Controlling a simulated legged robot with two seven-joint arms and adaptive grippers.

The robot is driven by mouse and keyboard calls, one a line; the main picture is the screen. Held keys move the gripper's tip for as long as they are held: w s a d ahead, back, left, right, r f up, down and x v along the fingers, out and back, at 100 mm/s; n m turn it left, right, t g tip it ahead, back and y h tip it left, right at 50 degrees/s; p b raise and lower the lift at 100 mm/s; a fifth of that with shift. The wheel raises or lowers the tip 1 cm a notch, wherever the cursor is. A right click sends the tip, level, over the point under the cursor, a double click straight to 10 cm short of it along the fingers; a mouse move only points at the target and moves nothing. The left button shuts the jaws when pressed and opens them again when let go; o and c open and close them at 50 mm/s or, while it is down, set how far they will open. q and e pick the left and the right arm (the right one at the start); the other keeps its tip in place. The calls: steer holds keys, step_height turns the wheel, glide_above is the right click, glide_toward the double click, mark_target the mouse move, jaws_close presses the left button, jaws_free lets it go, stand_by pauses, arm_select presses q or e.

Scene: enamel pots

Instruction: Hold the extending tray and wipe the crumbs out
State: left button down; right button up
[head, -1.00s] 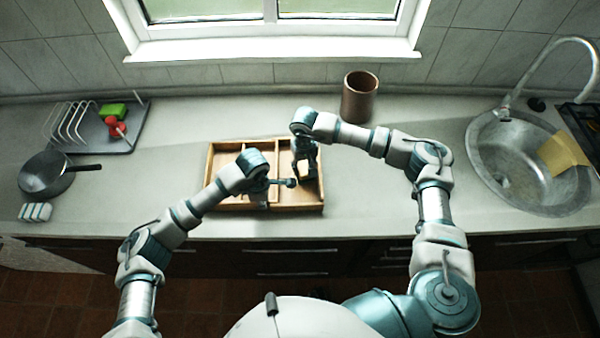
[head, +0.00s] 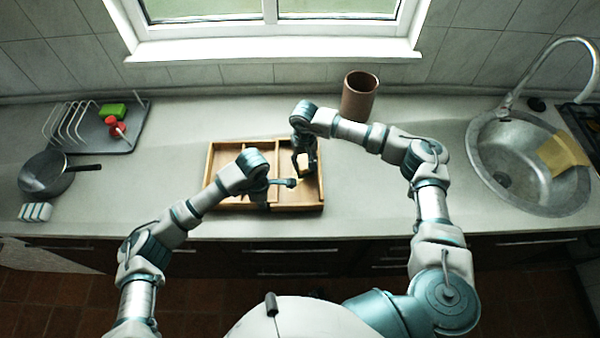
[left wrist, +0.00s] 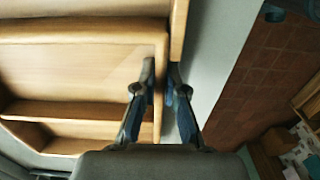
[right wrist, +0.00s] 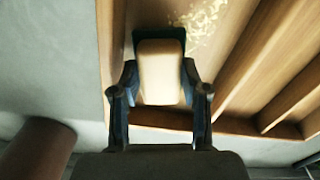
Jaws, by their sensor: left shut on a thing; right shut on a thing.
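The wooden extending tray (head: 226,157) lies on the counter, with several compartments. My left gripper (head: 262,190) is at its front side; in the left wrist view my left gripper (left wrist: 163,78) is shut on the tray's edge wall (left wrist: 160,115), one finger on each side. My right gripper (head: 303,160) is over the right compartment. In the right wrist view my right gripper (right wrist: 159,68) is shut on a tan block-shaped wiper (right wrist: 160,80) with a dark edge. Pale crumbs (right wrist: 203,22) lie on the compartment floor beyond the wiper. The wiper's underside is hidden.
A brown cylindrical pot (head: 359,97) stands behind the tray to the right. A dish rack (head: 95,128) and a dark pan (head: 45,174) are at the left. A sink (head: 530,165) with a yellow cloth (head: 563,152) is at the right. Counter between tray and sink is clear.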

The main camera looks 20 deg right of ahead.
steer(key=shift+s+a, duration=0.35)
steer(key=shift+s, duration=0.95)
steer(key=shift+s+a, duration=0.4)
steer(key=shift+s, duration=0.85)
steer(key=shift+s+a, duration=0.35)
steer(key=shift+s, duration=0.95)
steer(key=shift+w+a, duration=0.25)
steer(key=shift+a, duration=0.6)
steer(key=shift+w+d, duration=0.55)
steer(key=shift+w, duration=1.25)
steer(key=shift+w+d, duration=0.55)
steer(key=shift+w, duration=1.25)
steer(key=shift+w+d, duration=0.55)
steer(key=shift+w, duration=1.25)
steer(key=shift+s+a, duration=0.3)
steer(key=shift+s, duration=0.6)
steer(key=shift+s+a, duration=0.25)
steer(key=shift+s, duration=0.7)
steer(key=shift+s+a, duration=0.3)
steer(key=shift+s, duration=0.6)
steer(key=shift+s+a+f, duration=0.1)
steer(key=shift+s+a, duration=0.15)
steer(key=shift+s, duration=0.65)
steer(key=shift+s+a+f, duration=0.1)
steer(key=shift+s+a, duration=0.2)
steer(key=shift+s, duration=0.65)
steer(key=shift+s+a, duration=0.25)
steer(key=shift+s, duration=0.65)
